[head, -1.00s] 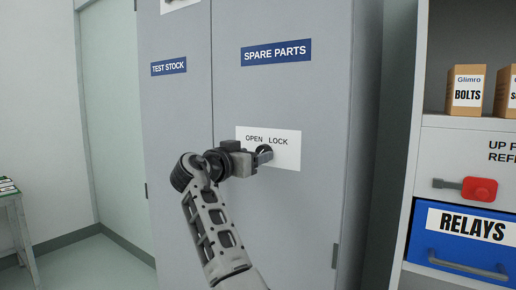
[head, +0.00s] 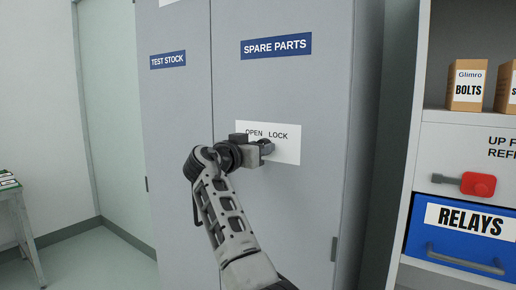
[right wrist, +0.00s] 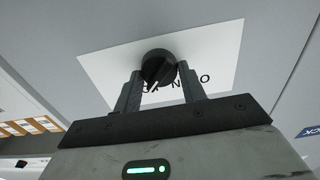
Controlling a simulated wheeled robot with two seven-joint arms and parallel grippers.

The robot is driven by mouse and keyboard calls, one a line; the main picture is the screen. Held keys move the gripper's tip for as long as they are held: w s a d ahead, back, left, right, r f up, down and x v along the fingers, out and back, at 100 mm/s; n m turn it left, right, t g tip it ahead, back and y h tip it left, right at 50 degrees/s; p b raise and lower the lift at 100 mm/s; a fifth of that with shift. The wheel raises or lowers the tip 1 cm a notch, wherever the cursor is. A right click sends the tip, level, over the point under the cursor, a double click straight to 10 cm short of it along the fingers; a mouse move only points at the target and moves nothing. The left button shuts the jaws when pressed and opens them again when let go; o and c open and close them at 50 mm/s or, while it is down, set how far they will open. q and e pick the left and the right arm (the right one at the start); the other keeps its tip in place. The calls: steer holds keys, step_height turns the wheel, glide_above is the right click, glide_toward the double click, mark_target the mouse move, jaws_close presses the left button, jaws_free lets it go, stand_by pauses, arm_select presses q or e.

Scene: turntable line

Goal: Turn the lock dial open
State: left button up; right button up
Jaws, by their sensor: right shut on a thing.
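The lock dial (right wrist: 158,66) is a round black knob with a white pointer line, on a white plate (right wrist: 215,75) lettered OPEN and LOCK. In the right wrist view the lettering is upside down, and the pointer slants down-left towards the LOCK side. My right gripper (right wrist: 159,77) is shut on the dial, with one finger on each side of it. In the head view the plate (head: 288,152) is on the grey cabinet door, and my right gripper (head: 264,147) covers most of the dial. My left gripper is not in view.
The cabinet door (head: 285,215) carries a SPARE PARTS label (head: 276,46). To the right, a shelf unit holds a BOLTS box (head: 467,88), a red-handled part (head: 478,184) and a blue RELAYS drawer (head: 465,245). A small table (head: 18,197) stands at far left.

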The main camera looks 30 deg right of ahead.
steer(key=shift+n, duration=0.3)
arm_select(q)
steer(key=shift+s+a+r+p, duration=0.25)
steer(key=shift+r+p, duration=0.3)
steer(key=shift+p, duration=0.75)
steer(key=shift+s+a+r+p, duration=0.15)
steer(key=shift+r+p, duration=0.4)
steer(key=shift+p, duration=0.7)
arm_select(e)
steer(key=shift+w+a+f+n, duration=0.1)
steer(key=shift+n, duration=4.15)
steer(key=shift+w+f+n, duration=0.1)
steer(key=shift+n, duration=4.45)
steer(key=o, duration=0.9)
steer(key=shift+o, duration=0.2)
